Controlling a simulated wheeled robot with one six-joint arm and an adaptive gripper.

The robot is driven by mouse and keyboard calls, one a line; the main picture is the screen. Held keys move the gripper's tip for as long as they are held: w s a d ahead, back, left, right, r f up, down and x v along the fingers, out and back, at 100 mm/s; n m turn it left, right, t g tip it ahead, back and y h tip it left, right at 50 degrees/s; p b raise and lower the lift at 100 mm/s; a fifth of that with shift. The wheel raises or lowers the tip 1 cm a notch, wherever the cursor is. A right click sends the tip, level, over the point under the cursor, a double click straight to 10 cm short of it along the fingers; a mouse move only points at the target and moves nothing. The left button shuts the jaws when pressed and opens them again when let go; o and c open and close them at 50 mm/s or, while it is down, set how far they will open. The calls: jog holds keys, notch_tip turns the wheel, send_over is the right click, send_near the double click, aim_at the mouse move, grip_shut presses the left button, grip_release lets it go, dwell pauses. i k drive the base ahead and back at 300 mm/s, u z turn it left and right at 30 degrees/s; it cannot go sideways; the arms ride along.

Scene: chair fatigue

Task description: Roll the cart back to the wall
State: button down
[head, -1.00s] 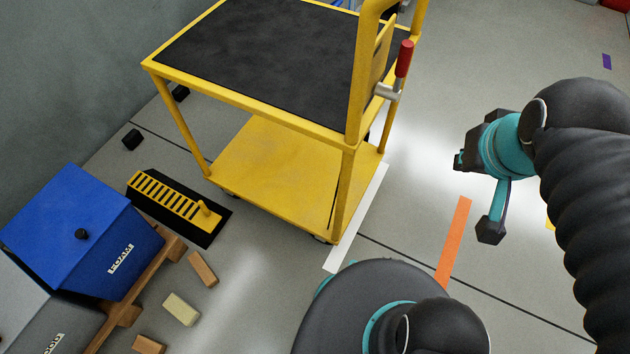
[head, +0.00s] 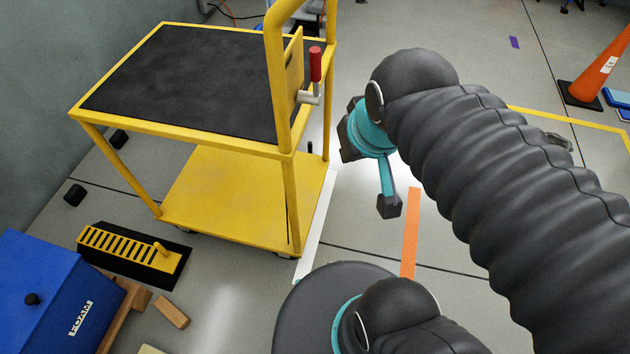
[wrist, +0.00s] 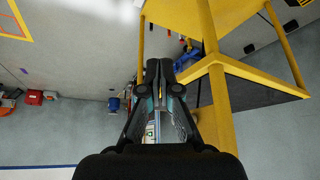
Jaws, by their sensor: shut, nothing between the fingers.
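The yellow cart (head: 230,205) stands upright on the grey floor in the head view, left of my arm. It has a dark top deck (head: 200,80), a yellow lower shelf, a tall push frame at its right end and a red-handled lever (head: 315,65). In the wrist view its yellow frame (wrist: 215,70) fills the right side, close beside my gripper (wrist: 158,85). My gripper is shut and empty; no contact with the cart shows. The grey wall (head: 60,60) is at the left, with a floor gap before the cart.
Two black blocks (head: 75,195) sit near the wall. A yellow slotted piece on a black mat (head: 135,255), a blue box (head: 45,290) and a wood block (head: 171,311) lie front left. White tape (head: 315,230) runs beside the cart; an orange cone (head: 600,65) stands far right.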

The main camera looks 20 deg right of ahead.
aim_at(231, 93)
jog(key=z, duration=0.9)
jog(key=k, duration=0.65)
jog(key=u, duration=0.5)
